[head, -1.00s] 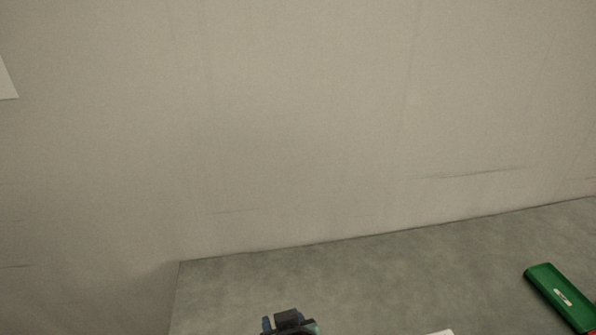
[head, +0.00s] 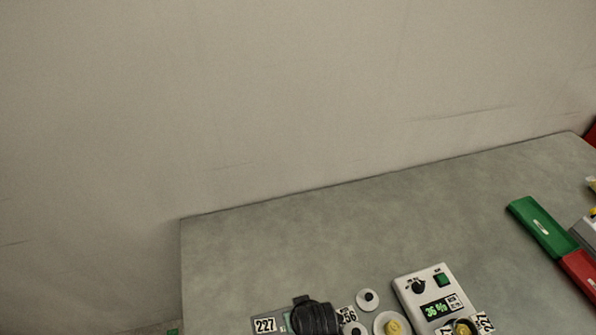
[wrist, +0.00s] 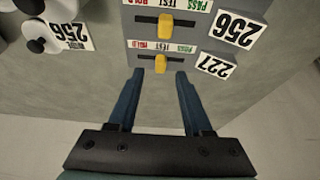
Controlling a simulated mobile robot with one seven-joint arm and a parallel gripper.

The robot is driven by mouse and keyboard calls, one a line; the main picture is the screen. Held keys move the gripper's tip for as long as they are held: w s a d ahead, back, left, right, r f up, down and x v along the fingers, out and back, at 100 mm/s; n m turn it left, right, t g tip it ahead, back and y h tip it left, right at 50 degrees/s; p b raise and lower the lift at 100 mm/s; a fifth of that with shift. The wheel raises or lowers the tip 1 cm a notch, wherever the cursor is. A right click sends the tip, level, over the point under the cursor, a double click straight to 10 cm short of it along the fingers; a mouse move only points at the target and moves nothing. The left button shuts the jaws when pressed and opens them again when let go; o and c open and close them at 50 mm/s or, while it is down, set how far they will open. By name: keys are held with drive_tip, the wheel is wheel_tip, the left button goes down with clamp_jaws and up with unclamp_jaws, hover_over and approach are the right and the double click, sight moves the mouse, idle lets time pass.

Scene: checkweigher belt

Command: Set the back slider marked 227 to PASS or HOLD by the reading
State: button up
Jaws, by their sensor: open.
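In the wrist view a grey slider panel (wrist: 203,45) carries two sliders. The nearer one, beside the 227 tag (wrist: 214,68), has a yellow knob (wrist: 163,63) near mid-slot by TEST; red HOLD lies left, green PASS right. My gripper (wrist: 159,74) is open, its blue fingertips either side of and just short of that knob, holding nothing. In the head view the 227 tag (head: 265,325) shows beside my dark wrist, which hides the slider.
The other slider's yellow knob (wrist: 165,22), by a 256 tag (wrist: 236,29), sits mid-slot just beyond. Round white and yellow controls (head: 392,326) stand beside the meter. Green (head: 540,227) and red (head: 578,272) blocks lie at right. The bench's back left (head: 270,235) is clear.

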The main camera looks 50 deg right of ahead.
drive_tip(key=shift+x, duration=1.65)
clamp_jaws()
